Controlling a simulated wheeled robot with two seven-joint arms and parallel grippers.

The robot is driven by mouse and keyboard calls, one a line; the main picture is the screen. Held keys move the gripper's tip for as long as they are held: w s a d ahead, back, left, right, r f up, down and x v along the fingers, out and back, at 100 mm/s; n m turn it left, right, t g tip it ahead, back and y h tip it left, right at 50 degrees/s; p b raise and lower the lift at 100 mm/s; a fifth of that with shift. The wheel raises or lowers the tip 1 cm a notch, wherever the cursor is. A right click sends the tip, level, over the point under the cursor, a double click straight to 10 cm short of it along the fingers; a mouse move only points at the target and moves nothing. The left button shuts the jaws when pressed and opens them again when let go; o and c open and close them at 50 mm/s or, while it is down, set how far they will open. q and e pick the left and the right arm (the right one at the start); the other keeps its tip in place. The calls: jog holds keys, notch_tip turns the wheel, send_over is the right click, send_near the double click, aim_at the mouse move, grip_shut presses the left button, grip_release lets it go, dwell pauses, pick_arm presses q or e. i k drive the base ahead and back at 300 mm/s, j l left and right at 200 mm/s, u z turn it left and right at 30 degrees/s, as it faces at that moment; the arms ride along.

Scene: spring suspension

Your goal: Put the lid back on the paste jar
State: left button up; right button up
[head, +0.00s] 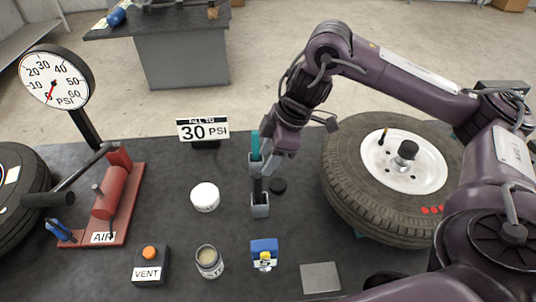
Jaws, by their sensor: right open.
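An open jar (209,262) with pale paste inside and a label on its side stands upright near the front middle of the dark table. A white round lid-like piece (205,197) lies behind it. My left gripper is out of view.
A red air pump (110,200) and a gauge (56,78) are at left. A VENT box (150,265), a blue item (264,250) and a grey plate (321,277) line the front. A 30 PSI sign (203,130) stands behind.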

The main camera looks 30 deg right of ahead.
aim_at(209, 261)
jog(key=k, duration=1.5)
